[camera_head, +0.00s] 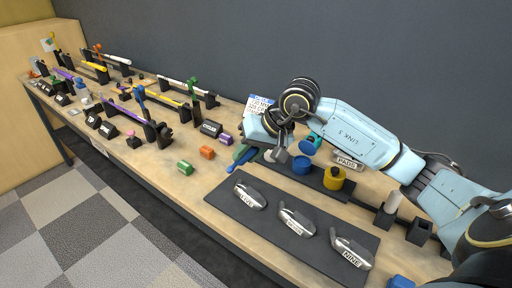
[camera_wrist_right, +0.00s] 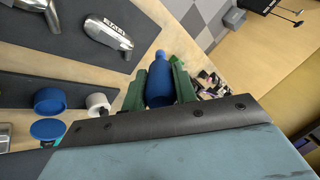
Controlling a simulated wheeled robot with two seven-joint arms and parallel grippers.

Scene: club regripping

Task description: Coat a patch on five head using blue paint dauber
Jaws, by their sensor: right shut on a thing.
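My right gripper (camera_head: 240,156) has green fingers and is shut on the blue paint dauber (camera_head: 231,167), which also shows between the fingers (camera_wrist_right: 160,80) in the right wrist view. The dauber is held above the table, just behind the dark mat (camera_head: 218,196). The five head (camera_head: 250,196) is a silver club head with a white label, lying at the left end of the mat. It also shows in the right wrist view (camera_wrist_right: 108,32), apart from the dauber. A blue pot (camera_head: 302,167) stands on a dark tray to the right of the gripper. My left gripper is out of view.
Two more club heads (camera_head: 297,221) (camera_head: 352,253) lie on the mat. A yellow pot (camera_head: 335,178) stands beside the blue one. Green (camera_head: 185,167) and orange (camera_head: 207,152) blocks lie left of the gripper. Racked clubs (camera_head: 165,97) fill the far left; a wall runs behind.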

